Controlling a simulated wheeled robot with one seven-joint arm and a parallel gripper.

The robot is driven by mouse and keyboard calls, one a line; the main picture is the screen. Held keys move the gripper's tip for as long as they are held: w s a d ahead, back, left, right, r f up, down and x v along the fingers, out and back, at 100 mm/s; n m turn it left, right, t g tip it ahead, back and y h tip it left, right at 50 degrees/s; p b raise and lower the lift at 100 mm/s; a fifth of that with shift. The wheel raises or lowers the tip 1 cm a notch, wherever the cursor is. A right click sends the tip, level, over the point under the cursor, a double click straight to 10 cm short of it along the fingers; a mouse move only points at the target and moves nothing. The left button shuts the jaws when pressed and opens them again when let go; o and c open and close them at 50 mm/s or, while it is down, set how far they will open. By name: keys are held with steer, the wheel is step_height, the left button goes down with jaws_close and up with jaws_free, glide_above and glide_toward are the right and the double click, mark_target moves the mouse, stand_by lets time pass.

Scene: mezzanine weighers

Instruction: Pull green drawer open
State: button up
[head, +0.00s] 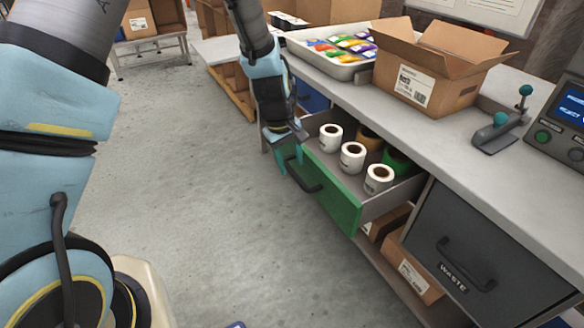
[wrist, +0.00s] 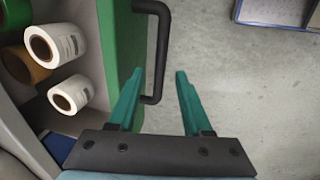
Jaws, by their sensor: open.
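The green drawer (head: 333,196) stands pulled out from under the counter, its inside showing. It holds white label rolls (head: 352,157), a brown roll and a green roll. Its black bar handle (head: 304,174) is on the green front; in the wrist view the handle (wrist: 164,50) runs up the picture. My gripper (head: 289,158) is at the far end of the drawer front. In the wrist view my gripper (wrist: 160,74) has its teal fingers apart, with the handle's lower end between them in the picture. The fingers are not closed on it; whether one touches it, I cannot tell.
A grey waste drawer (head: 470,245) is shut to the right. On the counter (head: 440,130) are an open carton (head: 435,75), a tray of colourful packets (head: 318,57), and a device with a screen (head: 562,118). The floor (head: 200,170) left of the drawer is clear.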

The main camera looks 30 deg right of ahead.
step_height(320, 180, up, 8)
steer(key=a, duration=0.1)
steer(key=shift+a+b, duration=0.3)
steer(key=shift+b, duration=0.15)
steer(key=w+a+r+t, duration=0.15)
steer(key=w+a, duration=0.25)
steer(key=a, duration=0.5)
steer(key=w+a+r, duration=0.3)
steer(key=a, duration=0.6)
steer(key=s+a+r+y, duration=0.1)
steer(key=s+a, duration=0.1)
steer(key=a, duration=0.7)
steer(key=s+a+r+y, duration=0.1)
steer(key=s+a, duration=0.1)
steer(key=a, duration=0.8)
steer(key=shift+a+m, duration=0.15)
steer(key=shift+m, duration=0.15)
steer(key=shift+o, duration=0.4)
